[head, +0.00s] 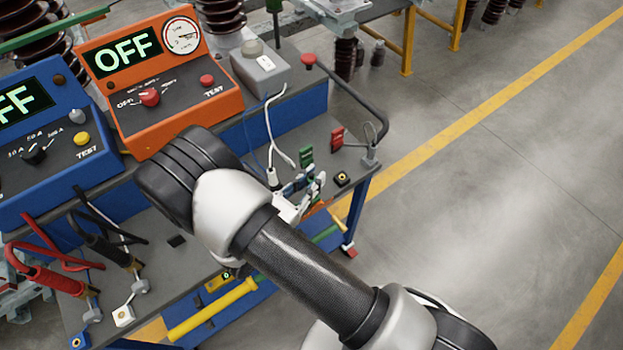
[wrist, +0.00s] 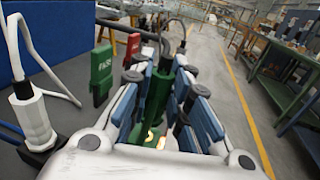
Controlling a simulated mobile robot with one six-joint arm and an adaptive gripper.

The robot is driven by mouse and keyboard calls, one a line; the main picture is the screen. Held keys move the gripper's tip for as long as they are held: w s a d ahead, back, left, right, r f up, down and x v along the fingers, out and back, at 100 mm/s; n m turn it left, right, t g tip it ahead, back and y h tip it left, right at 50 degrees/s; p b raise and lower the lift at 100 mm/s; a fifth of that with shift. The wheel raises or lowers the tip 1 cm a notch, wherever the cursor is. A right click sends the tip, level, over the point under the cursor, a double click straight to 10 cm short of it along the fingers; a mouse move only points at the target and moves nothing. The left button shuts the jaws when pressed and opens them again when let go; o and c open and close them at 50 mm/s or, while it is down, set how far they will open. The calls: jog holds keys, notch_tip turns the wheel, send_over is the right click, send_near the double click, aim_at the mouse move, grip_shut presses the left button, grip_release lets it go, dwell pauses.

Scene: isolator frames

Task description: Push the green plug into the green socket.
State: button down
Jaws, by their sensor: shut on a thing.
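My gripper (wrist: 165,105) is shut on the green plug (wrist: 156,92), which stands between its blue finger pads with a dark cable rising from its top. In the head view my gripper (head: 308,188) is over the right part of the bench, partly behind my arm, and the plug cannot be made out clearly there. A small dark block with a green ring, seemingly the green socket (head: 228,273), shows beside my arm near the bench's front. Below the plug in the wrist view are bright yellow-white spots. What the plug's lower end touches is hidden.
A green PARK holder (wrist: 102,70) and a red holder (head: 337,138) stand close by. A white-cabled connector (wrist: 32,115) is at left. A yellow-ringed block (head: 342,178) sits near the right edge. The orange tester (head: 165,75) and blue tester (head: 50,135) stand behind.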

jog(key=shift+f+b, duration=1.05)
jog(key=shift+f, duration=0.35)
jog(key=c, duration=1.4)
grip_release()
jog(key=shift+c, duration=0.2)
jog(key=v, duration=1.2)
jog(key=shift+r, duration=0.1)
